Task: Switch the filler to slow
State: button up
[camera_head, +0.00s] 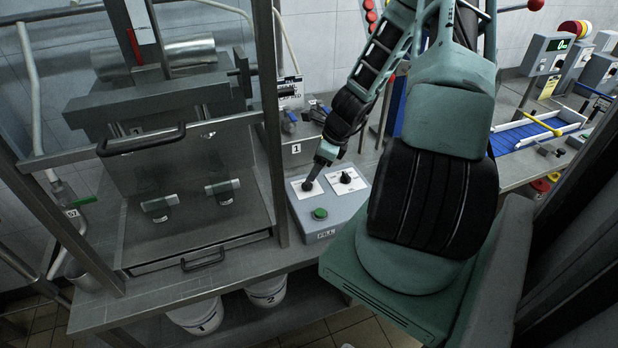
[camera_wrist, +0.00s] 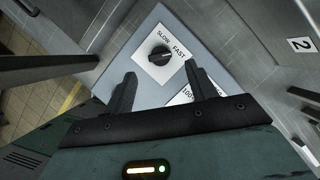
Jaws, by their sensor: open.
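The grey filler control box (camera_head: 333,222) stands on the bench, with a small label on its front that seems to read FILL. In the wrist view a black round knob (camera_wrist: 160,55) sits on a white plate (camera_wrist: 147,68) marked SLOW and FAST. The knob has a light mark that seems to point towards the FAST side; it is small. My gripper (camera_wrist: 161,88) is open and empty, with its fingers apart and the knob beyond their tips, between their lines. In the head view my gripper (camera_head: 319,170) hangs over the box's left plate.
The box also bears a second black knob (camera_head: 346,178) on a white plate and a green button (camera_head: 319,213). Box number 1 (camera_head: 297,149) stands behind.

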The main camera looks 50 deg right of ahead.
aim_at(307, 181)
jog(key=shift+p+x, duration=0.4)
jog(key=shift+x, duration=2.6)
jog(key=c, duration=1)
